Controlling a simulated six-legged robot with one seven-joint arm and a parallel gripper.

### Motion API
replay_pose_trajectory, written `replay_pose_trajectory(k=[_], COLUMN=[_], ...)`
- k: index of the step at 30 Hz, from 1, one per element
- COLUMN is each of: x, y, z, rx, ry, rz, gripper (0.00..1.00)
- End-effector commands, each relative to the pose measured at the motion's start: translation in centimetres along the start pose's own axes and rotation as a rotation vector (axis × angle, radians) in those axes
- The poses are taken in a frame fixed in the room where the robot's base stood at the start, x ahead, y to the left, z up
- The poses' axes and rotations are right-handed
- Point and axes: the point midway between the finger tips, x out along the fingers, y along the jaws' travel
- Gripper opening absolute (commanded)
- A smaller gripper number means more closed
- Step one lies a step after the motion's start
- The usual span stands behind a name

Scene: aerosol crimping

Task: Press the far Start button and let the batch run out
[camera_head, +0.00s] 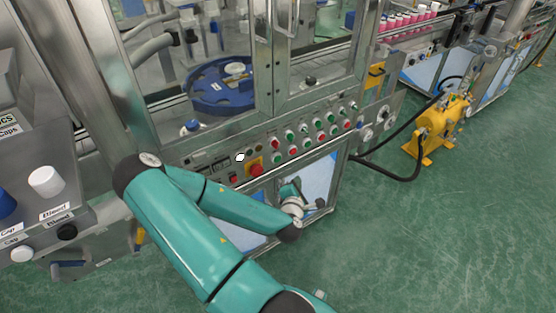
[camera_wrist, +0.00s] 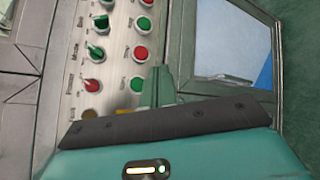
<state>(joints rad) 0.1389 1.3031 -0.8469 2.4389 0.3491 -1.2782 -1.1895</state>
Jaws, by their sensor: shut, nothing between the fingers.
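The metal control panel (camera_head: 222,177) runs along the front of the machine and carries rows of green and red buttons. Green buttons (camera_head: 318,121) and red buttons (camera_head: 322,137) continue to its far right end; I cannot read which one is the far Start button. In the wrist view a green button (camera_wrist: 138,84) and a red button (camera_wrist: 140,53) show close by. My gripper (camera_wrist: 157,88) is shut and empty, just right of that green button; I cannot tell whether it touches the panel.
A red emergency knob (camera_head: 256,169) on a yellow plate sits at the panel's near part. Glass doors (camera_head: 300,45) rise above the panel. A yellow pump (camera_head: 437,127) with black hoses stands on the green floor at right. Pink cans (camera_head: 410,20) line a far conveyor.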

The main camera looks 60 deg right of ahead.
Motion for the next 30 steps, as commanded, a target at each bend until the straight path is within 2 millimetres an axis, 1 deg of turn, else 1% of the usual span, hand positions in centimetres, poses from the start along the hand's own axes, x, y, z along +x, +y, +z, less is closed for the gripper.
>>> replay_pose_trajectory(k=[4,8,21,25,30], x=[0.3,1.1,5.1,5.8,6.1], y=[0.3,0.9,3.8,4.3,4.5], z=[-0.3,-0.9,-3.8,-4.3,-4.5], rx=[0.002,0.003,0.002,0.002,0.002], ry=[0.001,0.001,0.002,0.002,0.001], rz=[0.001,0.001,0.002,0.001,-0.002], gripper=[0.00,0.00,0.00,0.00,0.00])
